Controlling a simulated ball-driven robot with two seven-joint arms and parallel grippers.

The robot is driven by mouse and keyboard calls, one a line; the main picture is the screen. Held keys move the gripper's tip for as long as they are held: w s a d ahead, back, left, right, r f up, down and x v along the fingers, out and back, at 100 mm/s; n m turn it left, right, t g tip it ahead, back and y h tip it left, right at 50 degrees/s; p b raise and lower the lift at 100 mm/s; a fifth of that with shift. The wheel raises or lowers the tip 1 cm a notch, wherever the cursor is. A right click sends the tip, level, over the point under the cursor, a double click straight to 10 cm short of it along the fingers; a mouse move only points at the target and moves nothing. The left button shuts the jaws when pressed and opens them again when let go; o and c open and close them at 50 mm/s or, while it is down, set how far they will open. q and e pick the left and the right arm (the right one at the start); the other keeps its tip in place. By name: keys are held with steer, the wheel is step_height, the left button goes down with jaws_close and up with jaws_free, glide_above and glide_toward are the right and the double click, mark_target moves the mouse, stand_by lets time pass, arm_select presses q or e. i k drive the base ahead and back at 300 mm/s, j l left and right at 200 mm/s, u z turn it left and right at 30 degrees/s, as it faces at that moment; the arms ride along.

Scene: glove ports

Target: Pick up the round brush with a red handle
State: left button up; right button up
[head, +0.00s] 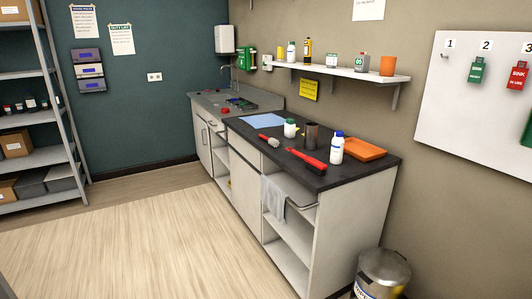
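I cannot tell for certain which of the two has the round head. Neither of my grippers shows in the head view.
The dark worktop (240,128) also holds a dark cylinder (312,135), a white bottle with a blue cap (337,148), an orange tray (362,149) and a blue sheet (263,121). A metal bin (382,272) stands right of the cabinet. The wooden floor (130,240) in front is clear.

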mark_target(274, 142)
steer(key=i+j+z, duration=0.15)
steer(key=i, duration=0.35)
steer(key=i+z, duration=0.15)
steer(key=i, duration=0.35)
steer(key=i+j+z, duration=0.15)
steer(key=i, duration=0.35)
steer(key=j, duration=0.1)
